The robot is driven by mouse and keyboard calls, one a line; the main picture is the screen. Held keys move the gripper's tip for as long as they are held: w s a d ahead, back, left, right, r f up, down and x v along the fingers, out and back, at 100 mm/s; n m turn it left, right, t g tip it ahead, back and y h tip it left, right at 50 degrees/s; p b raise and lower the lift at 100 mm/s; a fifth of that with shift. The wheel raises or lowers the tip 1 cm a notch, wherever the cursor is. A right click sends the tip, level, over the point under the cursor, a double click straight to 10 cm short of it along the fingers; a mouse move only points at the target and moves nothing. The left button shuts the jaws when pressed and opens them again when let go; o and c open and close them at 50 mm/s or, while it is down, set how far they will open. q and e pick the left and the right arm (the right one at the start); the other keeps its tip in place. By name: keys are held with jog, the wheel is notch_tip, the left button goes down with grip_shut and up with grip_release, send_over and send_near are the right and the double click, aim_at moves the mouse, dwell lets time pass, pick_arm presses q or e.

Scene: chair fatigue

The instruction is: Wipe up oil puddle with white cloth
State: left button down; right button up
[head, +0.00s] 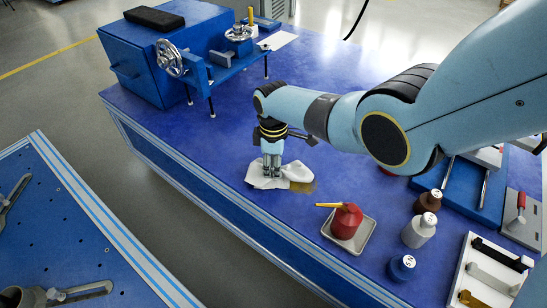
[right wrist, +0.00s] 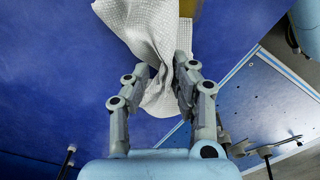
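A white cloth (head: 262,180) lies bunched on the blue table top below my right gripper (head: 272,168). In the right wrist view the textured cloth (right wrist: 150,28) is pinched into folds between the two fingers of the right gripper (right wrist: 166,72). The oil puddle (head: 303,186) is a small yellow-brown patch at the cloth's right edge, partly covered by it. A bit of the oil also shows in the right wrist view (right wrist: 187,8) at the top, beside the cloth. My left gripper is not in view.
A red oil can (head: 346,221) stands in a grey tray (head: 363,240) right of the puddle. Several bottles, including a white one (head: 419,231) and a blue one (head: 401,267), stand farther right. A blue machine fixture (head: 215,70) stands behind. The table's front edge (head: 205,181) is close.

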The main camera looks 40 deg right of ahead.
jog(key=o, duration=1)
jog(key=shift+f, duration=0.15)
jog(key=shift+f+b, duration=1.1)
jog(key=shift+f, duration=0.15)
jog(key=shift+r, duration=0.2)
jog(key=shift+c, duration=1.1)
jog(key=shift+s+f, duration=0.1)
grip_shut()
